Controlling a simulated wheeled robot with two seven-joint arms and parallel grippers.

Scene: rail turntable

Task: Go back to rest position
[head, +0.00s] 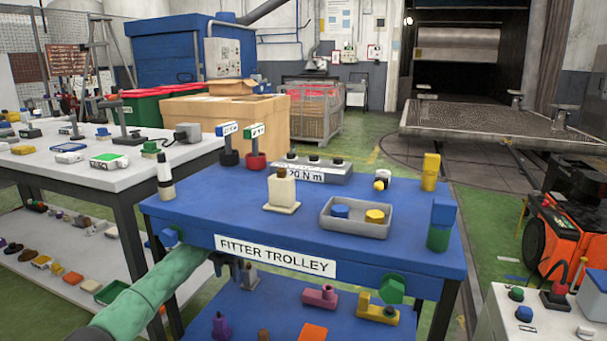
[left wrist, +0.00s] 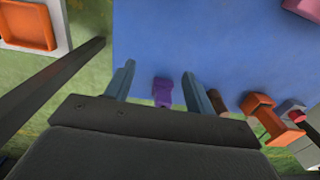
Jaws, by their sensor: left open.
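My left arm (head: 155,290) comes in low from the left, and my left gripper (head: 228,266) is below the front edge of the blue fitter trolley (head: 300,225), above its lower shelf. In the left wrist view my left gripper (left wrist: 158,75) shows two separated fingers with nothing held between them. A purple piece (left wrist: 162,92) lies on the blue shelf (left wrist: 210,40) and shows between the fingers, apart from them. My right gripper is not seen in either view.
The trolley top carries a grey tray (head: 355,228), a cream block (head: 282,190) and upright tools. The lower shelf holds a pink piece (head: 320,297) and a yellow piece (head: 378,310). A white table (head: 75,177) stands left; an orange machine (head: 565,240) stands right.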

